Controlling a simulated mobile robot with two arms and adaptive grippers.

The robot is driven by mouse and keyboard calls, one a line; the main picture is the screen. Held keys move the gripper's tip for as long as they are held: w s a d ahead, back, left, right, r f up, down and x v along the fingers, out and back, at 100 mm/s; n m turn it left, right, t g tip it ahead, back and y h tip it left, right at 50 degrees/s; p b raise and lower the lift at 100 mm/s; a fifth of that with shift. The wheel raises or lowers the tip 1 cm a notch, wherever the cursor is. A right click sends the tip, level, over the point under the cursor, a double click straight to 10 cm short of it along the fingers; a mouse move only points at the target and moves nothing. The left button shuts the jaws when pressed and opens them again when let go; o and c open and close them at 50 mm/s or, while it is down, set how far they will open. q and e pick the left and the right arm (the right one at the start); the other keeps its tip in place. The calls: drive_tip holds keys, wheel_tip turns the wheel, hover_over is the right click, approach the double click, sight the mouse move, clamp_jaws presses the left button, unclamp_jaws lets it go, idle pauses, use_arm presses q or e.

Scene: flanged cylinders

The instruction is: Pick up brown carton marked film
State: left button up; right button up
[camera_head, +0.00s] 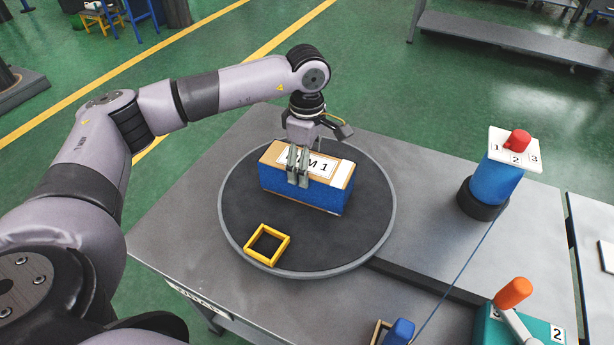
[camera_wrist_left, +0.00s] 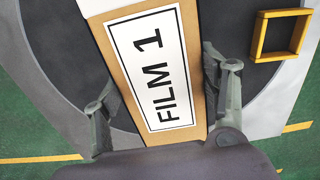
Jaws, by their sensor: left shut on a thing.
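The brown carton (camera_head: 278,153) has a white label reading "FILM 1" on top and a blue front side. It sits on the round dark turntable (camera_head: 365,215) on the grey table. My left gripper (camera_head: 298,168) comes down from above and is shut on the carton across its width. In the left wrist view the carton (camera_wrist_left: 203,75) runs between the two fingers of my left gripper (camera_wrist_left: 165,95), with its label facing the camera. The carton's underside is hidden. My right gripper is not in view.
A yellow square frame (camera_head: 267,244) lies on the turntable in front of the carton. A blue post with a numbered plate and red knob (camera_head: 497,170) stands at the right. A teal box with an orange-handled lever (camera_head: 512,293) is at front right.

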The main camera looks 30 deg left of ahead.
use_arm(q)
drive_tip(key=shift+w+r, duration=0.1)
drive_tip(key=c, duration=0.9)
wheel_tip(320, 180, up, 20)
idle(0.4)
